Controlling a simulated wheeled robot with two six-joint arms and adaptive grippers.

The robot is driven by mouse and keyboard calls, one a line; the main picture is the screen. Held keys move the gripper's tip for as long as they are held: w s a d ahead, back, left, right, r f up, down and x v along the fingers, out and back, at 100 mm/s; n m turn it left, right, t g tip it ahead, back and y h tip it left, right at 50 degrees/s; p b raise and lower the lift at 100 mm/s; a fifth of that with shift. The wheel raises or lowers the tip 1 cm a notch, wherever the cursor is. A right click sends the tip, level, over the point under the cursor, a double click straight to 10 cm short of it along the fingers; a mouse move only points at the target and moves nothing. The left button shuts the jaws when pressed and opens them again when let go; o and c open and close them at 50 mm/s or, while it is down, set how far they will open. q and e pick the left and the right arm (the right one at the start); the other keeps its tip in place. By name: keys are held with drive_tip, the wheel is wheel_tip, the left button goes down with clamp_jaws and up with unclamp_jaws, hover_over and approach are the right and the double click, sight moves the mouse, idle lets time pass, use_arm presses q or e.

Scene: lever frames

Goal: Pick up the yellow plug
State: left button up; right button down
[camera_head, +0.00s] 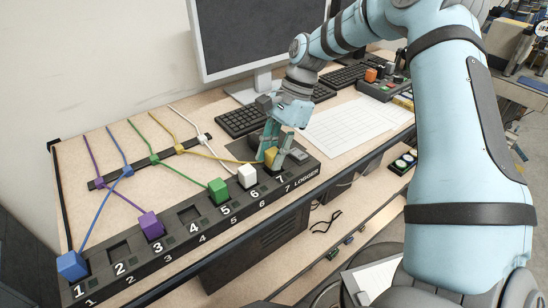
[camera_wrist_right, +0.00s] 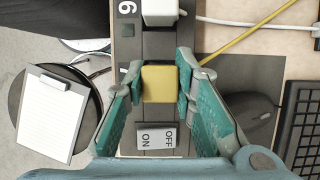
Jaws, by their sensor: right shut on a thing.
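The yellow plug (camera_head: 271,156) is at the number 7 end of the black logger strip (camera_head: 205,232). In the right wrist view the yellow plug (camera_wrist_right: 159,84) sits between the fingertips, with its yellow cable running up and to the right. My right gripper (camera_head: 268,154) is shut on the yellow plug, coming down from above; its teal fingers also show in the right wrist view (camera_wrist_right: 160,88). I cannot tell whether the plug is clear of its socket. My left gripper is not in view.
A white plug (camera_head: 247,176), green plug (camera_head: 218,191), purple plug (camera_head: 150,224) and blue plug (camera_head: 71,265) sit along the strip, with cables to a rear bar. An ON/OFF switch (camera_wrist_right: 157,138) and a mouse (camera_wrist_right: 252,112) are close to my right fingers. A keyboard (camera_head: 243,119) and monitor stand behind.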

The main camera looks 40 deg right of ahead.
sight(267, 154)
wheel_tip(267, 154, up, 4)
drive_tip(key=shift+r, duration=0.15)
wheel_tip(267, 154, up, 5)
drive_tip(key=p, duration=0.3)
drive_tip(key=shift+f+p, duration=0.2)
drive_tip(key=shift+p, duration=0.1)
wheel_tip(267, 154, up, 14)
drive_tip(key=p, duration=1.3)
drive_tip(key=shift+f+p, duration=0.2)
drive_tip(key=shift+p, duration=0.1)
drive_tip(key=shift+s+f, duration=0.1)
